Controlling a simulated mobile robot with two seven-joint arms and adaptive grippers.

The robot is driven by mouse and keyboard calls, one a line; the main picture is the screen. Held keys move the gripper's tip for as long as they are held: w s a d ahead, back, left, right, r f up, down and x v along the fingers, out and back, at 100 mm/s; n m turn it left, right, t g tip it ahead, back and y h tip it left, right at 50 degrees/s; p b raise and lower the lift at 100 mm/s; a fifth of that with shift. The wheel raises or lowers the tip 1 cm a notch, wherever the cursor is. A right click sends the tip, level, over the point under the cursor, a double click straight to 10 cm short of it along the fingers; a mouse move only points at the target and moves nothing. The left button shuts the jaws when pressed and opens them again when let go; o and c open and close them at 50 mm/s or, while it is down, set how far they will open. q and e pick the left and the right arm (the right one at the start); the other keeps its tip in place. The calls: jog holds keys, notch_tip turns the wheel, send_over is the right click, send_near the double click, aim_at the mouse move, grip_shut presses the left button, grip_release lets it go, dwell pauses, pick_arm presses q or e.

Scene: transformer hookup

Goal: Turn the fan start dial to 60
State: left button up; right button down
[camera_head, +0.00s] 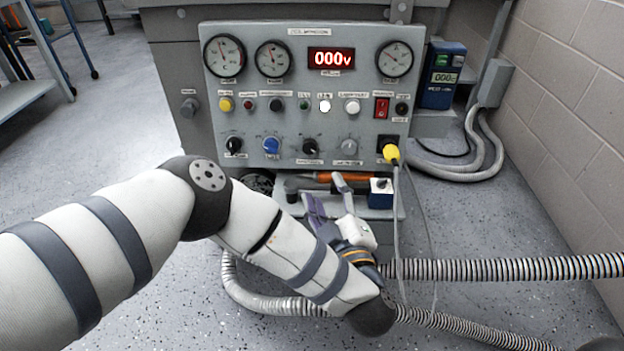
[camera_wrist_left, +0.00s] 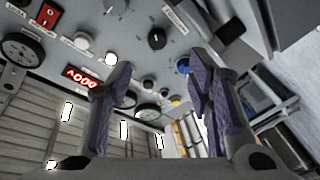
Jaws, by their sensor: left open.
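The control panel (camera_head: 300,100) faces me with a row of dials along its lower part. From left they are a black dial (camera_head: 233,145), a blue dial (camera_head: 271,145), another black dial (camera_head: 310,147) and a grey dial (camera_head: 349,146). The labels are too small to read, so I cannot tell which is the fan start dial. My left gripper (camera_head: 326,193) is open and empty, below the dial row and in front of the panel. In the left wrist view, its spread fingers (camera_wrist_left: 160,85) point at the panel, with a black dial (camera_wrist_left: 157,38) and the blue dial (camera_wrist_left: 183,65) beyond.
A red display (camera_head: 331,58) reads 000v among round gauges. An orange-handled tool (camera_head: 335,177) and a small blue box (camera_head: 380,193) lie on the ledge below. Corrugated hoses (camera_head: 500,269) cross the floor.

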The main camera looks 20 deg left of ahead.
aim_at(309, 148)
pick_arm(q)
jog(key=b+x, duration=0.2)
jog(key=b, duration=0.1)
jog(key=f+b+x, duration=0.1)
jog(key=b+x, duration=0.2)
jog(key=b, duration=0.1)
jog(key=w+a, duration=0.1)
jog(key=w, duration=0.1)
jog(key=w+a+r+b, duration=0.1)
jog(key=w, duration=0.1)
jog(key=w+a, duration=0.1)
jog(key=w, duration=0.1)
jog(key=shift+w+a+r+b, duration=0.1)
jog(key=shift+a+r+b, duration=0.25)
jog(key=shift+a+b, duration=0.05)
pick_arm(e)
jog(key=s+f+g, duration=0.1)
jog(key=s+f, duration=0.2)
jog(key=f, duration=0.4)
jog(key=shift+f+g, duration=0.15)
jog(key=shift+g, duration=0.15)
jog(key=shift+a, duration=0.1)
pick_arm(q)
grip_shut()
